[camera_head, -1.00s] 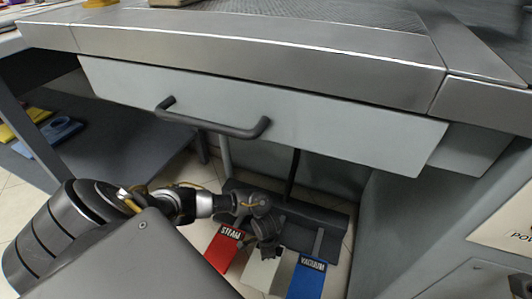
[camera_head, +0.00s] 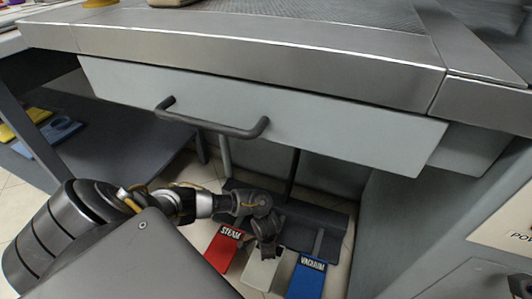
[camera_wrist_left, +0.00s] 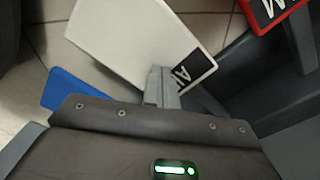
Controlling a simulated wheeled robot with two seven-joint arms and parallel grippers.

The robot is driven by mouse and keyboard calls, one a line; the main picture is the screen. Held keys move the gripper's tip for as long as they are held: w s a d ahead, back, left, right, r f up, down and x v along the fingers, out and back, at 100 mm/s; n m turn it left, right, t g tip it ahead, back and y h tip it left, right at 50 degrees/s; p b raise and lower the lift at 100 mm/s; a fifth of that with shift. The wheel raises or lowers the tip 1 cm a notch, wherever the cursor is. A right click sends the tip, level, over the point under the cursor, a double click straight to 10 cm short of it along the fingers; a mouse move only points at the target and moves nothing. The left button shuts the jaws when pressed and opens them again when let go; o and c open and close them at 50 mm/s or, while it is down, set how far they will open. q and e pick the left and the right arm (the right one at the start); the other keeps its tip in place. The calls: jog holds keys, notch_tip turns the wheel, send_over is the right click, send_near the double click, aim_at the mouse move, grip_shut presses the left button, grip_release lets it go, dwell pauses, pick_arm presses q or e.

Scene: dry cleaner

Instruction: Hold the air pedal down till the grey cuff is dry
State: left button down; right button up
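The air pedal is the white pedal (camera_head: 262,272) between a red and a blue one on the floor under the table. It also shows in the left wrist view (camera_wrist_left: 135,35), its black label partly covered so that only the first letters show. My left gripper (camera_head: 266,250) is over the label end of the white pedal. In the wrist view its fingers (camera_wrist_left: 162,75) look closed together, with nothing between them, and overlap the label. Whether they touch or press the pedal I cannot tell. The grey cuff and my right gripper are not in view.
The red STEAM pedal (camera_head: 223,250) is close on the left, and the blue VACUUM pedal (camera_head: 306,278) close on the right. A dark pedal base (camera_head: 320,215) lies behind. Above are the table's drawer front and its dark handle (camera_head: 212,122). A grey cabinet wall stands right.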

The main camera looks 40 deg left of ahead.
pick_arm(q)
jog(key=shift+f, duration=0.15)
jog(key=shift+f+b, duration=1.15)
jog(key=shift+f, duration=0.55)
jog(key=shift+s, duration=0.1)
dwell(4.5)
